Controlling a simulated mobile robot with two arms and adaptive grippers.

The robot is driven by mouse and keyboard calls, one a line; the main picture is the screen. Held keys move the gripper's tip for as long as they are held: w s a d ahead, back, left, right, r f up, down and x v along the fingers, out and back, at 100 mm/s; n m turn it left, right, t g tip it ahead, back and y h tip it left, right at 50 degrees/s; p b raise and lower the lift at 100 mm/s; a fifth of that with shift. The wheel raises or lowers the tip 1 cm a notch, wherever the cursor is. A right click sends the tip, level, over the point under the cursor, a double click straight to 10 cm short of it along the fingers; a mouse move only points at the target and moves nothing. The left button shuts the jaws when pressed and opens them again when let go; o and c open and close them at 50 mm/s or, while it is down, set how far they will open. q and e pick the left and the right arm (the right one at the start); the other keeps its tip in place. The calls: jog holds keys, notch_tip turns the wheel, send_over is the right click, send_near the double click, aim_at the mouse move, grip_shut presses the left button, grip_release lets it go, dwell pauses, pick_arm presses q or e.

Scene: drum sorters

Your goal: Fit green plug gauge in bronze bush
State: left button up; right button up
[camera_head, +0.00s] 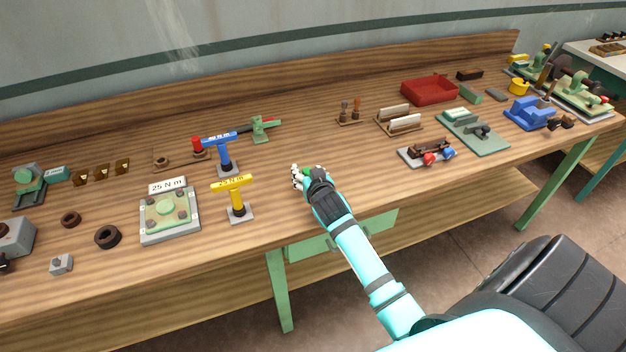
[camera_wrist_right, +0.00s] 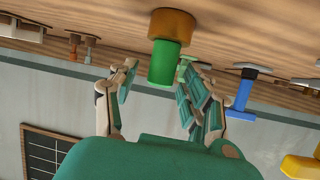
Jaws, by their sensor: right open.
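The green plug gauge (camera_wrist_right: 163,64) is a smooth green cylinder in the right wrist view, which shows the bench upside down. It stands upright at the bronze bush (camera_wrist_right: 172,24), an orange-brown ring on the bench. I cannot tell how deep the gauge sits in the bush. My right gripper (camera_wrist_right: 158,95) is open, with its fingers on either side of the green gauge and a visible gap. In the head view the right gripper (camera_head: 304,176) is low over the front middle of the bench and hides the bush. My left gripper is in neither view.
A yellow torque tool stand (camera_head: 236,198) and a blue one (camera_head: 224,157) stand left of the right gripper. Dark rings (camera_head: 107,237) lie farther left. A fixture with red and blue knobs (camera_head: 428,153) and a red tray (camera_head: 430,90) are to the right. Bench around the gripper is clear.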

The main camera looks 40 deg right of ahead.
jog(key=v, duration=1.1)
jog(key=s+a+f+n+g+y, duration=0.2)
jog(key=s+a+f+g, duration=0.15)
jog(key=s, duration=0.45)
jog(key=s+a+f+n+g+y, duration=0.1)
jog(key=s+a+f+n+g, duration=0.15)
jog(key=s+a, duration=0.4)
jog(key=s+a+f+n+g+y, duration=0.2)
jog(key=s+a+g, duration=0.1)
jog(key=s, duration=0.6)
notch_tip(320, 180, down, 24)
jog(key=s+g, duration=0.1)
jog(key=s+d+f+g, duration=0.1)
jog(key=s+d+f, duration=0.1)
jog(key=s+f, duration=1.5)
jog(key=shift+s+d+f+g, duration=0.3)
jog(key=shift+s+f+g, duration=0.1)
jog(key=shift+f, duration=0.25)
